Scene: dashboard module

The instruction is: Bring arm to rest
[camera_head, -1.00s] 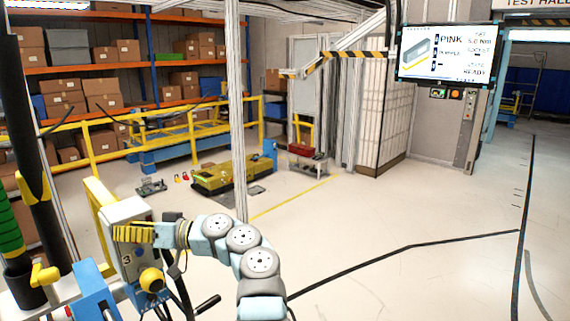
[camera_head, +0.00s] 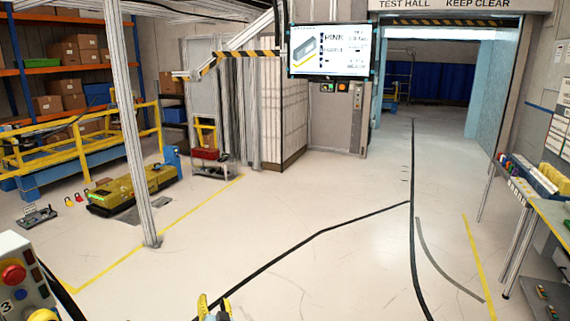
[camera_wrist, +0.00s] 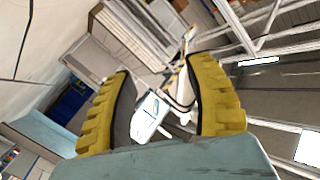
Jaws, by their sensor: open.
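My gripper (camera_wrist: 160,108) shows in the wrist view with its two yellow ribbed fingers spread wide apart. Nothing is between the fingers; the hall, a screen and white frame beams show through the gap. In the head view only the yellow fingertips of my gripper (camera_head: 214,304) show at the bottom edge, left of centre, over open floor. The rest of my arm is below the picture and hidden.
A grey control box (camera_head: 22,280) with a red button stands at the lower left. A white post (camera_head: 135,150) rises left of centre. A workbench (camera_head: 540,205) with bins stands at the right. A hanging screen (camera_head: 330,50) is above. The middle floor (camera_head: 310,220) is clear.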

